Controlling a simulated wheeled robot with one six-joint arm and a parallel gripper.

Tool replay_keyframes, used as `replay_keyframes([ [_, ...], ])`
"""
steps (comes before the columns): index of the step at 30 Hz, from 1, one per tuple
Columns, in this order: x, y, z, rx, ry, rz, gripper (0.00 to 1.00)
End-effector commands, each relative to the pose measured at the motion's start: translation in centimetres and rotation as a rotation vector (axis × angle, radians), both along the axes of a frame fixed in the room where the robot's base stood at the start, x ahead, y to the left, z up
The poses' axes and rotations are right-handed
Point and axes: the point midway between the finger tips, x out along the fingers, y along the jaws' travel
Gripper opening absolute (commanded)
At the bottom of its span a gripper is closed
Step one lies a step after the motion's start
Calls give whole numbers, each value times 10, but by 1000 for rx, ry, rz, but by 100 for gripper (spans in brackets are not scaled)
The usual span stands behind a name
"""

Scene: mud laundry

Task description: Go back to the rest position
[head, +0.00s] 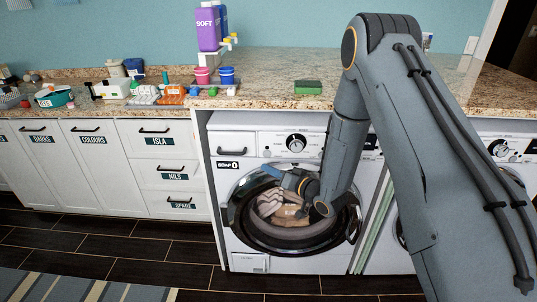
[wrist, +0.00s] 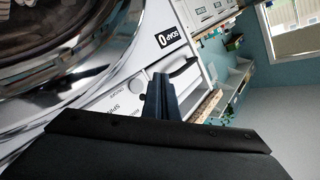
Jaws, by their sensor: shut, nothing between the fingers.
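My gripper (wrist: 160,97) is shut and empty. In the wrist view its fingers stand together in front of the white washing machine's front, pointing towards the SOAP label and the dark drawer handle. In the head view my arm reaches down from the right and my gripper (head: 272,172) is in front of the upper part of the round door, partly hidden by my wrist. The washing machine (head: 240,240) stands under the counter. Laundry (head: 272,207) in beige and striped cloth shows inside the round opening. The chrome rim (wrist: 105,75) fills the wrist view's upper left.
The granite counter (head: 270,93) runs above the machine. White labelled drawers (head: 160,165) are at left. A second machine is behind my arm.

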Motion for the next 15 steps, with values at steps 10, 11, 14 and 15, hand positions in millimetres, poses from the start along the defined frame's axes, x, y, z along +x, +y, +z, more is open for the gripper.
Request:
replay_keyframes([
  [10,-9,0,0,0,0,-1,0],
  [11,-9,0,0,0,0,0,0],
  [14,-8,0,0,-4,1,-3,0],
  [15,-7,-2,2,-15,2,-8,0],
])
